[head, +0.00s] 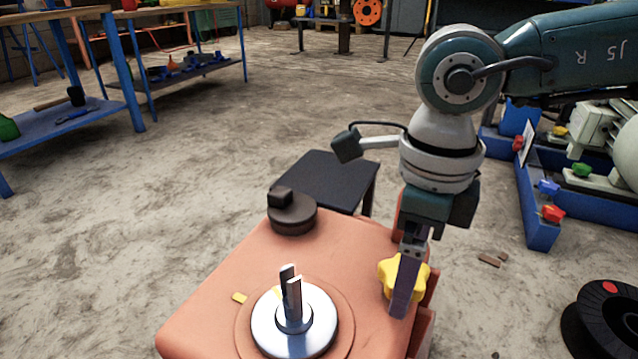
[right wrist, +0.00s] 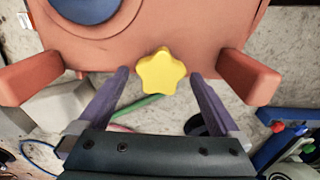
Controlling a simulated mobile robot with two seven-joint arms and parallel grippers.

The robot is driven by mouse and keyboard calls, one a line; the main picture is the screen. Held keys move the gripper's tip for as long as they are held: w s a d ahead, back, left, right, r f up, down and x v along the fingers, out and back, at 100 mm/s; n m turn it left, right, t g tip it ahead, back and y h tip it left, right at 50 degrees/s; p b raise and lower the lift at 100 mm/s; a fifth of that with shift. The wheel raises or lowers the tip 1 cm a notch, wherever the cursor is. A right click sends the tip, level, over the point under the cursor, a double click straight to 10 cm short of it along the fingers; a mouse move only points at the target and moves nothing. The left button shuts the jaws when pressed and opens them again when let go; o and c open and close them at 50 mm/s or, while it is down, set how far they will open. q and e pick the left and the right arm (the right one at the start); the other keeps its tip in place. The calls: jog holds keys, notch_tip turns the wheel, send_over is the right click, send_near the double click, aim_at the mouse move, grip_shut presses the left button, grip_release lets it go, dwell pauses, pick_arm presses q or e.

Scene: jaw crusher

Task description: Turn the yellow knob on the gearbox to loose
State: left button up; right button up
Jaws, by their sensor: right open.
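The yellow star-shaped knob (head: 388,275) sits at the right edge of the orange gearbox (head: 215,290), partly hidden by my right gripper in the head view. In the right wrist view the knob (right wrist: 161,73) lies between the two fingertips, with a gap on both sides. My right gripper (head: 402,300) points down at the knob; in the right wrist view the gripper (right wrist: 160,74) is open around it. The gearbox (right wrist: 195,30) fills the top of that view. My left gripper is not in view.
A metal shaft with a round hub (head: 295,315) and a dark cap (head: 292,212) stand on the gearbox top. A dark flat plate (head: 325,178) is behind it. A blue frame (head: 540,225) and a black reel (head: 605,318) stand right.

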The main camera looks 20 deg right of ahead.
notch_tip(320, 180, up, 10)
jog(key=p, duration=0.6)
jog(key=shift+p, duration=0.3)
